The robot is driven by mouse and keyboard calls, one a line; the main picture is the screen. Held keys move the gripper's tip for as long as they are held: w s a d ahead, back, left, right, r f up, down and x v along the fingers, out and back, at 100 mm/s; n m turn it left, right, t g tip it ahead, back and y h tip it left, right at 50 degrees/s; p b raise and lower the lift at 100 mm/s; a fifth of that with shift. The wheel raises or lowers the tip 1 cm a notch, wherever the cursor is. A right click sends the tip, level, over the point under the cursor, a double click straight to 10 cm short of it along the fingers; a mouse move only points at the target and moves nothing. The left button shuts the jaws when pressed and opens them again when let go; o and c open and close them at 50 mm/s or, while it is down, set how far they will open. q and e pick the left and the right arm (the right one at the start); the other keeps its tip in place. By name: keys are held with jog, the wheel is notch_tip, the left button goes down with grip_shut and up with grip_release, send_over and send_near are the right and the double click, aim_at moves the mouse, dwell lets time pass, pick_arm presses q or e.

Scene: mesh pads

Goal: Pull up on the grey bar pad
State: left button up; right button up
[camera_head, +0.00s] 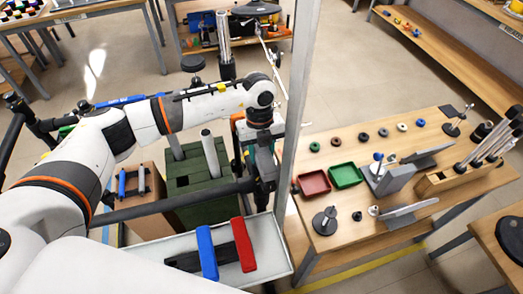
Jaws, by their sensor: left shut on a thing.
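My left arm reaches in from the left, and its gripper (264,192) points down beside a dark grey bar (160,206), which I take for the grey bar pad. The bar runs nearly level from the left to the gripper, in front of a green crate and a brown box. The gripper is shut at the bar's right end. The fingertips are small and dark here, so the exact contact is hard to make out. My right gripper is not in view.
A white tray (278,262) with a blue bar (207,252) and a red bar (243,245) lies below the gripper. A grey upright post (300,90) stands just right of it. A wooden table (400,200) with small parts is at the right.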

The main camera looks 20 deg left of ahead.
pick_arm(q)
jog(key=shift+w+r, duration=0.25)
jog(key=shift+r, duration=0.15)
dwell(0.4)
jog(key=o, duration=1.3)
jog(key=shift+s, duration=0.25)
jog(key=shift+f, duration=0.1)
jog(key=shift+w, duration=0.1)
jog(key=r+b, duration=0.1)
jog(key=r, duration=0.3)
jog(key=r+b, duration=0.2)
jog(key=r, duration=0.2)
jog(key=w+r+b, duration=0.1)
jog(key=r, duration=0.3)
jog(key=shift+a, duration=0.4)
jog(key=shift+s, duration=0.1)
